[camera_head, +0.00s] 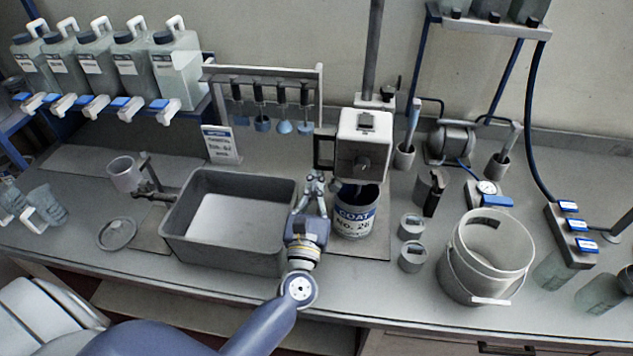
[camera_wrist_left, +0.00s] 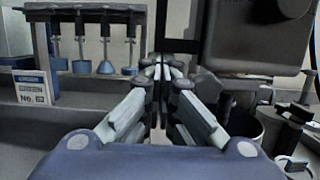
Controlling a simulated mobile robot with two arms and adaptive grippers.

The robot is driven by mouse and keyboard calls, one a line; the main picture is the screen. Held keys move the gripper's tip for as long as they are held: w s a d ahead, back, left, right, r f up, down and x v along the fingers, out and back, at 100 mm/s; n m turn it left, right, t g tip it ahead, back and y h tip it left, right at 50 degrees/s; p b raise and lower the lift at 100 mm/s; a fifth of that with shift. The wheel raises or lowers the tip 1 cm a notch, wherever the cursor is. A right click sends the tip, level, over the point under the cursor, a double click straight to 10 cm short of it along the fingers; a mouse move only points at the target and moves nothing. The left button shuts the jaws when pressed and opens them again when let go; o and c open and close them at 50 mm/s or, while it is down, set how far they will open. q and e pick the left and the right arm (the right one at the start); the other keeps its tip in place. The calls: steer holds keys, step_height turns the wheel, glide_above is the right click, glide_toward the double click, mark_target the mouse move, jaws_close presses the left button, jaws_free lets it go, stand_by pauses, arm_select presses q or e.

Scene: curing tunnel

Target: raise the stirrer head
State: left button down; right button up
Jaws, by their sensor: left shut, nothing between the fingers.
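The stirrer head (camera_head: 362,145) is a pale box with a dark knob on its front, mounted on a vertical post (camera_head: 373,45). It hangs low, over the open top of the can labelled COAT (camera_head: 354,214). A dark square handle frame (camera_head: 324,152) sticks out from its left side. My left gripper (camera_head: 318,180) is shut and empty, just below this handle and to the left of the can. In the left wrist view the fingertips (camera_wrist_left: 163,66) are together, and the stirrer head (camera_wrist_left: 255,35) fills the upper right. Whether the fingers touch the handle cannot be told. My right gripper is not in view.
A grey basin (camera_head: 228,255) stands left of the can. A rack of hanging stirrers (camera_head: 262,75) is behind it. A white bucket (camera_head: 487,255) and small grey cups (camera_head: 412,256) stand to the right. Several jugs (camera_head: 178,65) line the back left.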

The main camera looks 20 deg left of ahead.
mark_target(316, 135)
arm_select(q)
step_height(316, 135, up, 13)
steer(key=p, duration=0.8)
steer(key=shift+f, duration=0.2)
